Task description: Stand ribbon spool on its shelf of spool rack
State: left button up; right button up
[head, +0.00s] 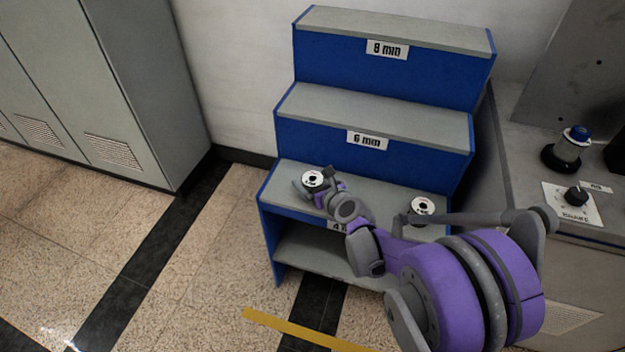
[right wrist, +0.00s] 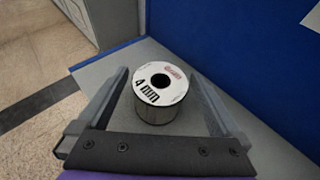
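The blue and grey spool rack (head: 372,67) has stepped shelves. Its labels read 8 mm at the top, 6 mm in the middle, and a partly hidden 4 on the low step. A ribbon spool (head: 313,179) with a white face stands upright at the left of the low step (head: 374,192). In the right wrist view the spool (right wrist: 161,84) reads 4 mm. My right gripper (head: 319,188) is around this spool, fingers apart on either side, with a visible gap at the right finger (right wrist: 162,95). My left gripper is out of view.
A second white-faced spool (head: 423,205) stands at the right of the low step, partly behind my right arm. A grey bench (head: 560,265) with a blue-topped device (head: 566,150) and a knob panel (head: 575,200) is at right. Grey lockers (head: 120,80) stand left. Floor between is clear.

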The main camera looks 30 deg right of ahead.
jog(key=shift+r, duration=0.2)
jog(key=shift+s+r, duration=0.15)
jog(key=shift+s, duration=0.15)
jog(key=d+p+v, duration=0.1)
jog(key=p+v, duration=0.2)
jog(key=v, duration=0.8)
jog(key=s+a+f+n+g+y, duration=0.15)
jog(key=s+a+n, duration=0.25)
jog(key=a+n, duration=0.4)
jog(key=s+a+n+g+y, duration=0.25)
jog(key=a+n, duration=0.25)
jog(key=n, duration=0.6)
jog(key=s+a+f+n+g+h, duration=0.2)
jog(key=s+n+g, duration=0.3)
jog(key=s+n, duration=0.8)
jog(key=shift+s+f+n+h, duration=0.25)
jog(key=shift+n+h, duration=0.15)
jog(key=shift+n, duration=2.1)
